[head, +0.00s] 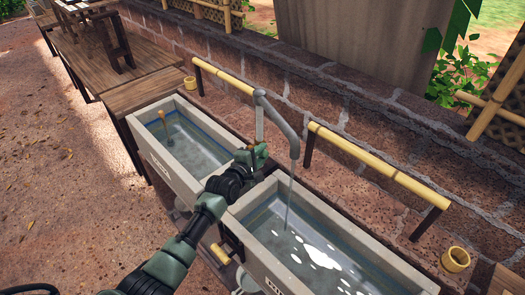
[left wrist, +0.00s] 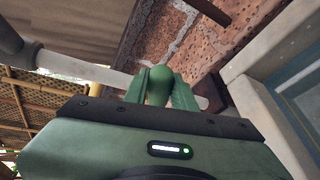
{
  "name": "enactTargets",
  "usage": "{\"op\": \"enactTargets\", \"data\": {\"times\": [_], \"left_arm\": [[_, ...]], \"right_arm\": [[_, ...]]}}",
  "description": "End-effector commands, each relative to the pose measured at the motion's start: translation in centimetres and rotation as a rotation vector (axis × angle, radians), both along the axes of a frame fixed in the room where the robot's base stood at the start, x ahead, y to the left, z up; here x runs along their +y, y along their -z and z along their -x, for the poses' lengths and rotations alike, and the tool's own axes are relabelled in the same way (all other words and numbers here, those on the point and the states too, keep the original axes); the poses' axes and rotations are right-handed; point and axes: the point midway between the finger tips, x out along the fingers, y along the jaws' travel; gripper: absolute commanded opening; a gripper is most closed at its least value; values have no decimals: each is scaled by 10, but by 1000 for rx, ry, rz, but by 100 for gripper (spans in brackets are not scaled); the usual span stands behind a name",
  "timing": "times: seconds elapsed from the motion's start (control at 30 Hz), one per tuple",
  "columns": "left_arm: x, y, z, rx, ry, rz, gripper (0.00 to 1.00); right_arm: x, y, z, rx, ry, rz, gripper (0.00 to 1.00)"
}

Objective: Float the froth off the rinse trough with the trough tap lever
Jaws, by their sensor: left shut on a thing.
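The right-hand trough (head: 333,280) is pale stone and full of water, with white froth patches (head: 318,256) floating toward its right part. The grey tap spout (head: 284,125) arches over it, and a thin stream (head: 288,205) falls into its water. My left gripper (head: 256,156) is at the tap's base, between the two troughs. In the left wrist view its fingers (left wrist: 158,80) are shut on a round green knob (left wrist: 157,88), which appears to be the tap lever's end. The rest of the lever is mostly hidden by my gripper. My right gripper is not in view.
A left-hand trough (head: 158,160) holds water and a small upright stick. Bamboo rails (head: 378,168) run along the brick wall behind. A yellow bamboo cup (head: 455,259) stands at right. Wooden tables (head: 145,88) stand at upper left; the ground at left is open.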

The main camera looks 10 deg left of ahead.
Motion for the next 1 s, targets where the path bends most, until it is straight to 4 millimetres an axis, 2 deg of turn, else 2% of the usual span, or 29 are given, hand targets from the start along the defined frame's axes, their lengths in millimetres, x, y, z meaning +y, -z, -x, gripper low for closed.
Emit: {"op": "enactTargets", "data": {"times": [0.03, 0.3, 0.6, 1.0], "left_arm": [[4, -11, -3, 15, -3, 34, 0], [11, -24, -9, 152, -5, 246, 0], [21, -32, -15, 272, -6, 429, 0], [28, -35, -19, 344, -6, 540, 0]], "right_arm": [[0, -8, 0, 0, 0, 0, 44], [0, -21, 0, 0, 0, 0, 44], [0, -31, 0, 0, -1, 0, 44], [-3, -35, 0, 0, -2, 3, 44]]}}
